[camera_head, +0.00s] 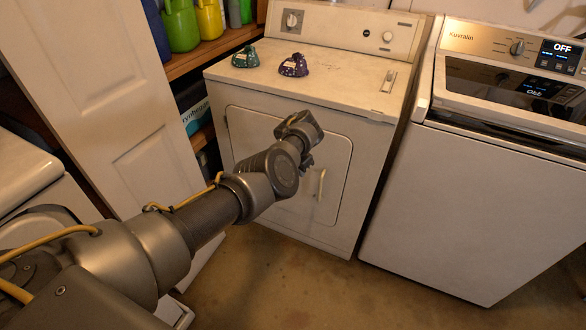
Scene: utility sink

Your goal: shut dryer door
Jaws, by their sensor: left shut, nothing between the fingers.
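The white dryer (350,115) stands at the back centre. Its door (336,160) is a rounded panel on the front and looks flush with it, with no gap that I can see. The door handle (321,184) is a small pale vertical grip at the right side of the door. My left arm reaches in from the lower left and covers the middle of the door. My left gripper (304,135) is shut and empty in front of the door's upper part, above the handle. I cannot tell whether it touches the door. My right gripper is out of view.
A washer (465,205) stands close on the dryer's right. A green (245,57) and a purple (293,65) patterned item lie on the dryer top. Shelves with bottles (181,25) and a white panel door (100,90) are at left. Bare floor (270,285) lies in front.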

